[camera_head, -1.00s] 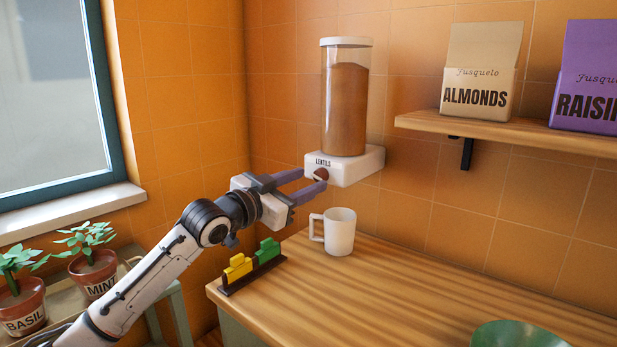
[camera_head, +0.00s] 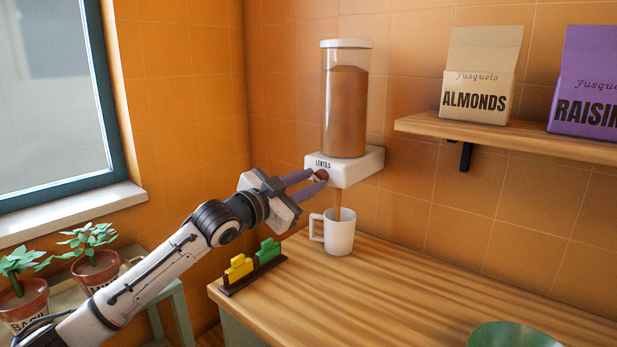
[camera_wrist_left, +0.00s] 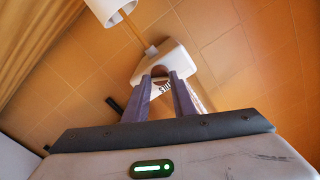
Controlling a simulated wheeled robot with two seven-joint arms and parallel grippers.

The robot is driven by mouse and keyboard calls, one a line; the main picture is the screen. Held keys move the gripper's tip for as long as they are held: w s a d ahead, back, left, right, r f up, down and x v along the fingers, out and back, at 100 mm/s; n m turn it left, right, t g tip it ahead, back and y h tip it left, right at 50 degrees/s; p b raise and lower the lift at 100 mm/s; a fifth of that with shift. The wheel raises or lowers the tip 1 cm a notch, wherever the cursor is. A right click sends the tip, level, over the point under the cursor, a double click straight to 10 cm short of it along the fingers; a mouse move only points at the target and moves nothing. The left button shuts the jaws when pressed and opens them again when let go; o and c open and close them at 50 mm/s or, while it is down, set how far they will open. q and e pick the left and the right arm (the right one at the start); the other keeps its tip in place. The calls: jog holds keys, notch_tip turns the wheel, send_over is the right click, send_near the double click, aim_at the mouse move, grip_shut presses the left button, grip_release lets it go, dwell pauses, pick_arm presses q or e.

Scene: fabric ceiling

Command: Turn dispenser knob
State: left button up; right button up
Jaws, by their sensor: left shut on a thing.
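The dispenser (camera_head: 345,108) is a clear cylinder of brown lentils on a white base labelled LENTILS, mounted on the tiled wall. Its brown-red knob (camera_head: 321,175) is on the base's front. My left gripper (camera_head: 315,179) is shut on the knob, with its purple fingers tilted. In the left wrist view the fingers (camera_wrist_left: 161,88) lie on either side of the knob (camera_wrist_left: 159,71). A thin brown stream (camera_head: 338,200) falls from the base into the white mug (camera_head: 340,238) standing below on the counter. The stream also shows in the left wrist view (camera_wrist_left: 134,34). My right gripper is not in view.
The wooden counter (camera_head: 430,285) holds a dark rack with yellow (camera_head: 239,267) and green (camera_head: 268,251) clips, and a green bowl (camera_head: 515,336). A shelf (camera_head: 500,138) with almond and raisin packs is at right. Potted herbs (camera_head: 95,268) stand at left.

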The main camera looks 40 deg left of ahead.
pick_arm(q)
jog(key=shift+r+m, duration=0.1)
jog(key=shift+m, duration=1)
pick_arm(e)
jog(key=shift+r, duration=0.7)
pick_arm(q)
jog(key=o, duration=1.1)
jog(key=shift+c, duration=0.2)
